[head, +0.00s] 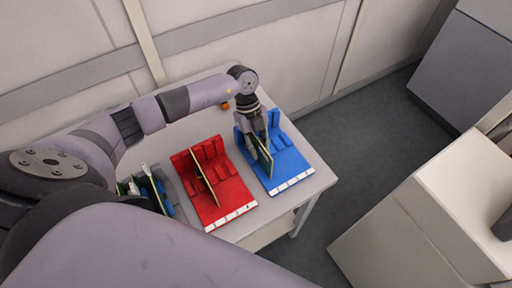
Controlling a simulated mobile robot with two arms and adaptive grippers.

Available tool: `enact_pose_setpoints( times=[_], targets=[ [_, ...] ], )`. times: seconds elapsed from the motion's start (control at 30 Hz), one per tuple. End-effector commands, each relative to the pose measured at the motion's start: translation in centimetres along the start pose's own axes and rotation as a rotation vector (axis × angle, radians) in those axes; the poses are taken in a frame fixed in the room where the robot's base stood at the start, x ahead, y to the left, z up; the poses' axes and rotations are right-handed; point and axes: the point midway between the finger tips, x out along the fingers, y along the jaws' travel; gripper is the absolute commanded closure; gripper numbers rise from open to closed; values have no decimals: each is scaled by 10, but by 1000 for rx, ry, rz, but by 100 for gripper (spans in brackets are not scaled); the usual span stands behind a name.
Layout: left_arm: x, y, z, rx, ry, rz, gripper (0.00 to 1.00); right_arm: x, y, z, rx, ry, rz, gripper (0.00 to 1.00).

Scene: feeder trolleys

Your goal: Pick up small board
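A small thin board (265,163), green with a pale edge, stands upright in the blue slotted holder (290,168) on the right of the table. My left gripper (258,142) points down over this holder, with its fingers at the upper end of the board. The fingers hide part of the board, and I cannot tell whether they are closed on it. Another thin board (203,177) stands upright in the red slotted holder (228,190) to the left. My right gripper is not in view.
The holders stand on a light grey table (312,172) against a panelled wall. Green and blue items (150,190) are partly hidden by my arm at the left. A small orange object (224,105) lies behind. A white cabinet (430,215) stands right, across open floor.

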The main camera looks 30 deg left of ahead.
Motion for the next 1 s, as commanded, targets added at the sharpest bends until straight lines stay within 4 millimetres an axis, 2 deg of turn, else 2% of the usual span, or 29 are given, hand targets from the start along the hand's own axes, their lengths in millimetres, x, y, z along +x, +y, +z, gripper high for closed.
enact_pose_setpoints(
  times=[0.27, 1.0],
  targets=[
    [-1, 0, 0, 0, 0, 0, 100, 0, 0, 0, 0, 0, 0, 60],
    [-2, 0, 0, 0, 0, -2, 100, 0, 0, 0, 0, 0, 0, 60]
  ],
)
